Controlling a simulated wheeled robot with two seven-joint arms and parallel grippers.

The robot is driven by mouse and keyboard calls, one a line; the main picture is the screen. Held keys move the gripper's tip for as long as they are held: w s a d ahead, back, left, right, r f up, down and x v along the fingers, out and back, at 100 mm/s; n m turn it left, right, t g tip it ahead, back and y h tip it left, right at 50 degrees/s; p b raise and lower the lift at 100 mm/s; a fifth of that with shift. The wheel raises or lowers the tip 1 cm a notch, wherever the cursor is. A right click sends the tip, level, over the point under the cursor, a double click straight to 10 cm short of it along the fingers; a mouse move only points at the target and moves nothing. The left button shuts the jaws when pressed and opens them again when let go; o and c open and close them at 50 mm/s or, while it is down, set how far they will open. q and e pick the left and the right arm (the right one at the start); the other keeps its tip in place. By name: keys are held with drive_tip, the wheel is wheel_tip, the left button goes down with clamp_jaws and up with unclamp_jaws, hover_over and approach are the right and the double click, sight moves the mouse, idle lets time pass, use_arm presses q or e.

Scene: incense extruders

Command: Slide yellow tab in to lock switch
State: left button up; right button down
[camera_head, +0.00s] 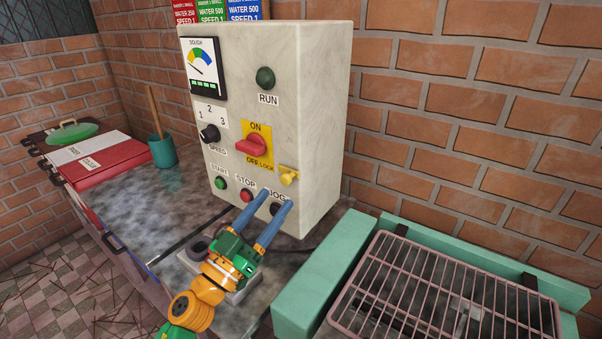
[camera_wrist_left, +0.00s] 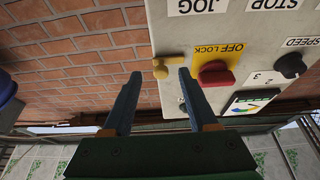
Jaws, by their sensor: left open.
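The yellow tab (camera_head: 288,175) sticks out of the cream control box at the right of its front panel, beside the OFF LOCK label. The red switch (camera_head: 252,146) is on a yellow plate to its upper left, its handle lying roughly sideways. My left gripper (camera_head: 278,197) is open and empty, its blue fingers pointing at the panel just below the tab. In the left wrist view the tab (camera_wrist_left: 161,69) shows between the two fingertips (camera_wrist_left: 160,73), with the red switch (camera_wrist_left: 215,74) right of them. Contact cannot be told. My right gripper is not in view.
The control box (camera_head: 318,120) stands on a worn counter (camera_head: 150,205) against a brick wall. A STOP button (camera_head: 247,195) and the speed knob (camera_head: 210,134) are nearby. A wire rack (camera_head: 450,290) in a teal frame lies at right. A teal cup (camera_head: 162,151) stands left.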

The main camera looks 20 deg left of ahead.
sight(284, 181)
use_arm(q)
drive_tip(key=r, duration=0.1)
drive_tip(key=r+p, duration=0.1)
drive_tip(key=shift+w+r, duration=0.35)
drive_tip(key=w, duration=0.1)
drive_tip(key=w+d, duration=0.1)
drive_tip(key=shift+w+d+r, duration=0.15)
drive_tip(key=shift+w, duration=0.35)
drive_tip(key=shift+s, duration=0.2)
drive_tip(key=c, duration=0.3)
clamp_jaws()
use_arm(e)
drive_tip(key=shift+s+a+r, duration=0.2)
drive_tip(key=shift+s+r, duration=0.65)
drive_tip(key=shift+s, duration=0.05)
